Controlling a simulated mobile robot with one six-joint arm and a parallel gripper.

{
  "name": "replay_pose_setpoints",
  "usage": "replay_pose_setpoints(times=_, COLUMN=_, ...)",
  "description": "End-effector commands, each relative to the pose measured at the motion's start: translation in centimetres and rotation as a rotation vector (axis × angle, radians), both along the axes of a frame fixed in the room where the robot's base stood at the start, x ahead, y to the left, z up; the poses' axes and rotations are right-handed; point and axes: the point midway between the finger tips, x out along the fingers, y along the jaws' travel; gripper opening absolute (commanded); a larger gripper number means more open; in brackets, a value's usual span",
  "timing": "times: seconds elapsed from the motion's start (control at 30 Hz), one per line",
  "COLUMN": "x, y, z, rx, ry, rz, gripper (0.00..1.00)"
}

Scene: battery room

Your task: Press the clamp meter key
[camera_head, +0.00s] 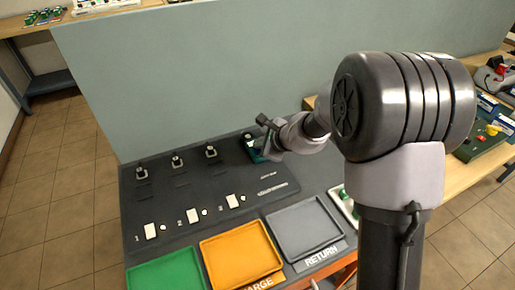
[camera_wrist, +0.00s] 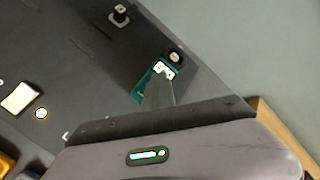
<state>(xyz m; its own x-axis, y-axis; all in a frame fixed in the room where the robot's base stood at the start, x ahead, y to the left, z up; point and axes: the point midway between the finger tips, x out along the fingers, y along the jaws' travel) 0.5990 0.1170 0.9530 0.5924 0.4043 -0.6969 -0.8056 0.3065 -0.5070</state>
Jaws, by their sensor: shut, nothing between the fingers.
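The clamp meter appears to be the small teal device with a pale face (camera_wrist: 163,70) in the wrist view, lying on the dark board. In the head view only a teal bit (camera_head: 252,153) shows, the rest hidden by my gripper (camera_head: 266,137). In the wrist view my gripper (camera_wrist: 159,88) is shut and empty, its fingertips overlapping the lower part of the teal device. I cannot tell whether they touch it. No single key can be made out.
The dark board (camera_head: 150,205) bears several small dark posts (camera_head: 177,160) and white cards (camera_head: 192,215). Green (camera_head: 165,272), orange (camera_head: 240,255) and grey (camera_head: 305,228) trays lie along the front. A grey-green partition (camera_head: 200,80) rises close behind the board.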

Motion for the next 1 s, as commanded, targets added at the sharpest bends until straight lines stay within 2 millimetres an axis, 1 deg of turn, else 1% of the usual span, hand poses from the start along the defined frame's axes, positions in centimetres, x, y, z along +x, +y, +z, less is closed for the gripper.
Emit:
replay_pose_setpoints(times=0.2, x=0.0, y=0.0, z=1.4, rx=0.0, ry=-0.001, rz=-0.001, gripper=0.0)
replay_pose_setpoints(times=0.57, x=0.0, y=0.0, z=1.5, rx=0.0, ry=0.0, rz=0.0, gripper=0.0)
replay_pose_setpoints(times=0.67, x=0.0, y=0.0, z=2.2, rx=-0.001, ry=-0.001, rz=0.0, gripper=0.0)
replay_pose_setpoints(times=1.0, x=0.0, y=0.0, z=5.8, rx=-0.001, ry=-0.001, rz=0.0, gripper=0.0)
